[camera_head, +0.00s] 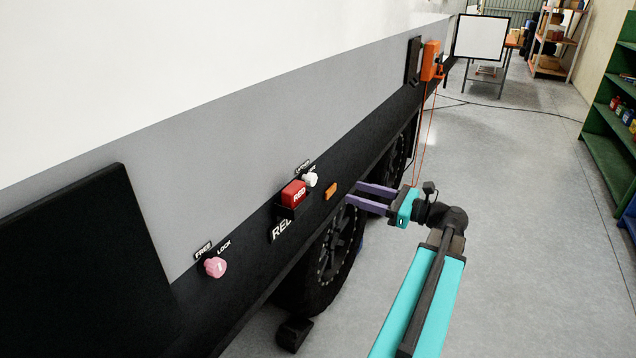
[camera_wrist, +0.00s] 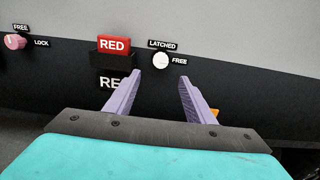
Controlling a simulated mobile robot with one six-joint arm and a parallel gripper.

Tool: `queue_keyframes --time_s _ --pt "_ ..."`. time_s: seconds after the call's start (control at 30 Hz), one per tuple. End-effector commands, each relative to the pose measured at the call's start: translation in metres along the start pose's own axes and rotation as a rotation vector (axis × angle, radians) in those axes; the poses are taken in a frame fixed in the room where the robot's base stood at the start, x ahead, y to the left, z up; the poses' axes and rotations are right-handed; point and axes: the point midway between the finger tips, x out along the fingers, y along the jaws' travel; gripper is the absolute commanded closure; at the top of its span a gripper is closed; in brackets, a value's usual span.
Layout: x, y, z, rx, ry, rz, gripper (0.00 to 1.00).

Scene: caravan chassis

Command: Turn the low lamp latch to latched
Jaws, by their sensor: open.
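A round white knob (camera_head: 311,180) sits on the caravan's dark lower side strip, just right of a red block marked RED. In the wrist view the white knob (camera_wrist: 161,60) has a LATCHED label (camera_wrist: 163,44) above it and a FREE label (camera_wrist: 179,61) to its right. Which label the knob points to cannot be told. My gripper (camera_head: 356,193) is open and empty, its purple fingers pointing at the caravan side. In the wrist view the fingertips (camera_wrist: 158,76) lie to either side of and slightly below the knob, apart from it.
The red block (camera_head: 293,194) sits in a black holder. A pink knob (camera_head: 215,267) with FREE and LOCK labels is farther left. An orange marker (camera_head: 330,190) is right of the white knob. A wheel (camera_head: 332,255) is below. Open floor lies to the right.

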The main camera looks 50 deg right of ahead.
Motion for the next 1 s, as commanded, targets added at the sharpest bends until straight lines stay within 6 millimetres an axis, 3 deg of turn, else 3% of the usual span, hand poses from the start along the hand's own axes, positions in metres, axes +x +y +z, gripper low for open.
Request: queue_keyframes --time_s 0.27,0.47,1.0 --pt "-0.002 -0.002 0.000 -0.001 0.001 -0.006 0.51" --pt "0.009 -0.003 0.000 -0.001 0.001 -0.006 0.51" --pt "0.074 -0.003 0.000 -0.001 0.001 -0.007 0.51"
